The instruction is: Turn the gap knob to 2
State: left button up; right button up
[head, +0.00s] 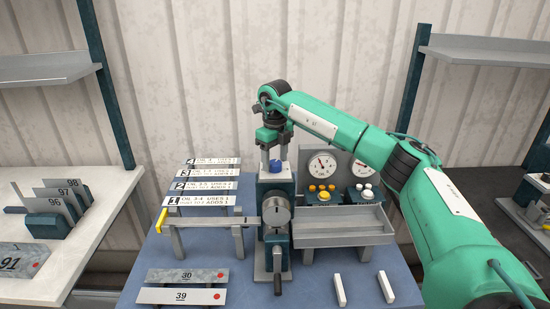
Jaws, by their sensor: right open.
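The panel bender (274,237) stands in the middle of the blue table. A small blue knob (276,165) sits on top of its column. A round silver dial (277,211) faces me on the column's front; its marks are too small to read. I cannot tell by label which of these is the gap knob. My right gripper (274,158) comes down from above and points at the blue knob. Its fingers are open, one on each side of the knob; whether they touch it is unclear. My left gripper is out of view.
Numbered strips (197,200) are stacked left of the bender, by a yellow handle (161,220). A grey tray (342,240) and gauges (322,164) with buttons are at right. Plates (186,276) lie front left, two white bars (386,287) front right. Side shelves flank the table.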

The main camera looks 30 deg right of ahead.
aim_at(275, 162)
notch_tip(275, 162, up, 14)
jog(key=b, duration=0.2)
jog(key=shift+b, duration=0.3)
jog(key=shift+f, duration=0.1)
